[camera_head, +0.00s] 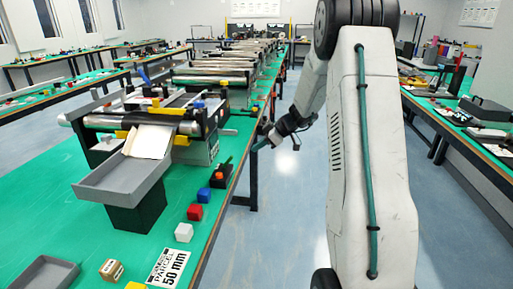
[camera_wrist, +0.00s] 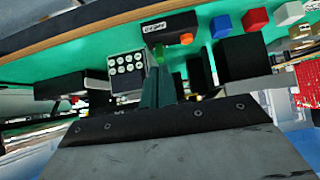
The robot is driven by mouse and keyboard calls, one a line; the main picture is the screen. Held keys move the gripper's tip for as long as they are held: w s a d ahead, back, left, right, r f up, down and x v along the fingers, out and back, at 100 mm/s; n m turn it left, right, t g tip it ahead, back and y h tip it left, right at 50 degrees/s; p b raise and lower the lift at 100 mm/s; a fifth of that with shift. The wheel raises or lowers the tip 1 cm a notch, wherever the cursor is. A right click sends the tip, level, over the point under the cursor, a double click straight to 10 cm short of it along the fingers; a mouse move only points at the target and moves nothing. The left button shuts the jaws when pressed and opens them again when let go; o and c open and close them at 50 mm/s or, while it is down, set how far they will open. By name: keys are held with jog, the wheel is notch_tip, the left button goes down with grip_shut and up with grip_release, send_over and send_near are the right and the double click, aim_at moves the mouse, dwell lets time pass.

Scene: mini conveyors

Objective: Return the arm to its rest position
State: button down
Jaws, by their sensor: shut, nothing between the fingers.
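My arm rises at the right of the head view and bends down over the aisle. My gripper (camera_head: 262,142) hangs just off the right edge of the green conveyor table (camera_head: 60,205), apart from the objects on it. In the wrist view my gripper (camera_wrist: 158,75) has its fingers together, with nothing between them. That view is strongly tilted and shows the table's edge and several small things beyond the fingers.
Blue (camera_head: 203,194), red (camera_head: 195,212) and white (camera_head: 183,232) cubes line the table's right side. A grey tray (camera_head: 120,185) on a black block stands left of them. A mini conveyor (camera_head: 150,122) is behind. The blue floor (camera_head: 285,215) in the aisle is clear.

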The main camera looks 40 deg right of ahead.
dwell(0.4)
jog(key=s+a+r+m+g+h, duration=0.2)
jog(key=s+a, duration=0.6)
jog(key=s, duration=0.5)
jog(key=s+a+r+m+g+h, duration=0.1)
jog(key=s+a+r+m+h, duration=0.1)
jog(key=s+a+r+m, duration=0.2)
jog(key=s+a+r+m+g+h, duration=0.2)
jog(key=s+a+r, duration=0.6)
jog(key=s+a, duration=0.5)
jog(key=shift+s+r+m+g+h, duration=0.3)
jog(key=shift+s+m, duration=0.1)
jog(key=shift+s, duration=3.9)
jog(key=shift+a, duration=0.1)
